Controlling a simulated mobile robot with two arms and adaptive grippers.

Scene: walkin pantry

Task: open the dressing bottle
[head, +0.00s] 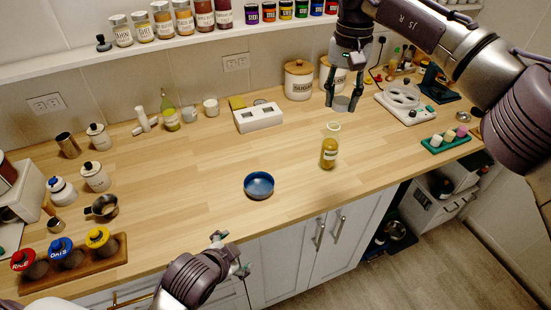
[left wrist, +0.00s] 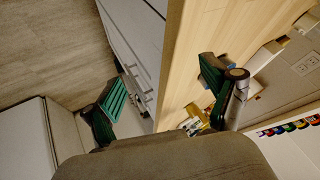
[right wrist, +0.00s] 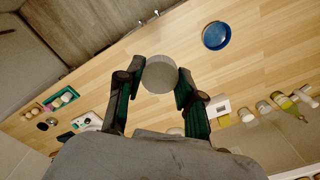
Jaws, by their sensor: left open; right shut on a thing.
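The dressing bottle (head: 329,152) stands upright on the wooden counter, right of the blue bowl, holding yellow-brown dressing. A pale ring shows at its top; whether its mouth is open is too small to tell. My right gripper (head: 343,98) is behind it and apart from it, above the counter. It is shut on a grey round thing, which looks like a cap (right wrist: 160,75), between its fingertips in the right wrist view. The bottle cannot be made out there. My left gripper (head: 231,254) is open and empty at the counter's front edge; its spread fingers show in the left wrist view (left wrist: 175,95).
A blue bowl (head: 259,186) sits on the counter in front. A wooden rack with jars (head: 98,252) is at left. The middle counter is mostly clear.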

